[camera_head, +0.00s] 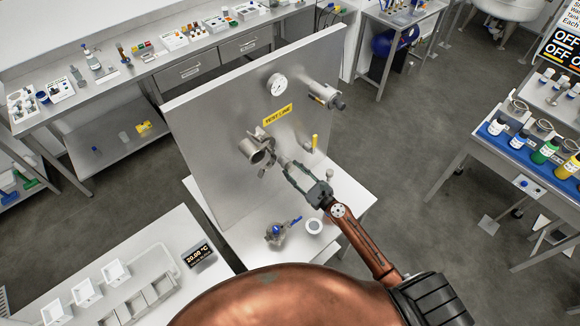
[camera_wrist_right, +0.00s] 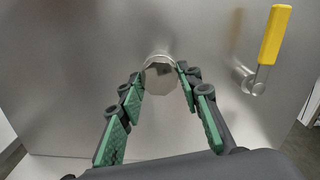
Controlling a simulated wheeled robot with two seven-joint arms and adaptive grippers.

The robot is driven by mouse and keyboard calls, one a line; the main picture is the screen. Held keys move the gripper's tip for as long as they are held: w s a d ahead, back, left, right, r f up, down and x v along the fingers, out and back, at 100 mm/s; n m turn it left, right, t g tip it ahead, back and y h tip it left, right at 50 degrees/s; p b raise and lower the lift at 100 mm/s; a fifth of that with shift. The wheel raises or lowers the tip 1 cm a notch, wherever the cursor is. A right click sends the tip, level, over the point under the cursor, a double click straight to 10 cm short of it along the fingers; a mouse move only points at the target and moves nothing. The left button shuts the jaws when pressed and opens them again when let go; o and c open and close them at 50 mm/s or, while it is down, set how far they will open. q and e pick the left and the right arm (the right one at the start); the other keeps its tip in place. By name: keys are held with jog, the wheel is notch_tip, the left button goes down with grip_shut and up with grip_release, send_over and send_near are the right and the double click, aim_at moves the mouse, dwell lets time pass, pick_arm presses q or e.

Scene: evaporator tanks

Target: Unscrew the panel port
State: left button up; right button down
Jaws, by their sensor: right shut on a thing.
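The steel panel (camera_head: 215,150) stands upright on a white table, and its brushed face fills the right wrist view (camera_wrist_right: 70,60). The panel port shows as a round, faceted metal cap (camera_wrist_right: 161,78) sticking out of the panel face. My right gripper (camera_head: 292,168) reaches in from the lower right. Its green-padded fingers (camera_wrist_right: 161,82) are shut on the cap, one on each side. In the head view the cap is small and partly hidden by the fingers. My left gripper is not in view.
A yellow-handled valve (camera_wrist_right: 270,50) sits right of the cap. A clamped pipe fitting (camera_head: 257,150) is just left of my fingers in the head view. A gauge (camera_head: 277,84) is higher up. A blue-handled valve (camera_head: 275,234) and a white ring (camera_head: 314,226) lie below on the table.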

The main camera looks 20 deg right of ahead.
jog(key=n, duration=0.1)
jog(key=n+b, duration=0.1)
jog(key=shift+a+f+n, duration=0.15)
jog(key=shift+n, duration=0.15)
jog(key=n, duration=0.2)
jog(key=shift+n, duration=0.3)
jog(key=n, duration=0.2)
jog(key=shift+n+b, duration=0.3)
jog(key=shift+b, duration=0.1)
jog(key=n, duration=0.2)
jog(key=shift+n, duration=0.3)
jog(key=shift+n, duration=0.4)
jog(key=n, duration=0.4)
